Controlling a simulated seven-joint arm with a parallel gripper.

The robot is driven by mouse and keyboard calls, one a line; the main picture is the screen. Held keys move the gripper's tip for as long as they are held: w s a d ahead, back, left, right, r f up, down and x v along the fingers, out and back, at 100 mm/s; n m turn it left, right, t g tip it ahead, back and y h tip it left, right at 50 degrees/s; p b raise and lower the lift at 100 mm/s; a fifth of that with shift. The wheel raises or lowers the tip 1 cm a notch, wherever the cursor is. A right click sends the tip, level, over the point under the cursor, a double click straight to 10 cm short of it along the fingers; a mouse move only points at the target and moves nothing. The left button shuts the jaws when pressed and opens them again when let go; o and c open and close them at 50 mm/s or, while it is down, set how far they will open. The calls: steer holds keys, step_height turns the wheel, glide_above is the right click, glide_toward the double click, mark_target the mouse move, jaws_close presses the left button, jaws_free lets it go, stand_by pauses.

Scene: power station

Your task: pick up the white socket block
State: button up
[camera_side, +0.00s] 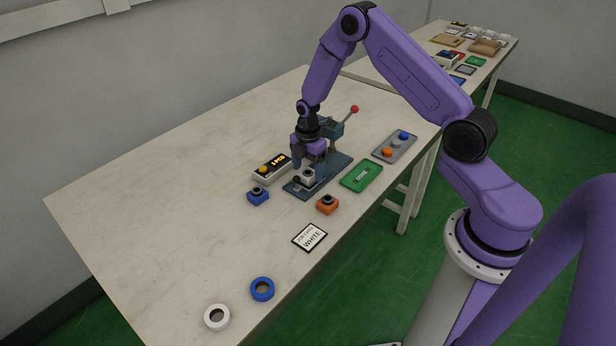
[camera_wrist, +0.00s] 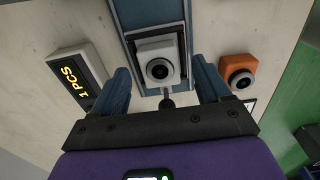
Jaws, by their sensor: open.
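The white socket block (camera_wrist: 145,51) has a dark round socket on its face and sits in the holder on the base of the blue-grey press (camera_wrist: 118,14). In the side view the white socket block (camera_side: 308,174) shows low on the press base (camera_side: 325,178), under my gripper. My gripper (camera_side: 309,163) is open and points down above it. In the wrist view my gripper (camera_wrist: 162,80) has its two blue fingers apart, one on each side of the block. I see no contact between the fingers and the block.
A counter box (camera_side: 271,168) reading "1 PCS", a blue block (camera_side: 258,197) and an orange block (camera_side: 327,205) stand close to the press. A WHITE card (camera_side: 310,238), green pad (camera_side: 361,177) and grey tray (camera_side: 386,155) lie nearby. The table's left side is clear.

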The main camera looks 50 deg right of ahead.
steer(key=c, duration=1.2)
steer(key=shift+o, duration=0.2)
steer(key=shift+r, duration=0.15)
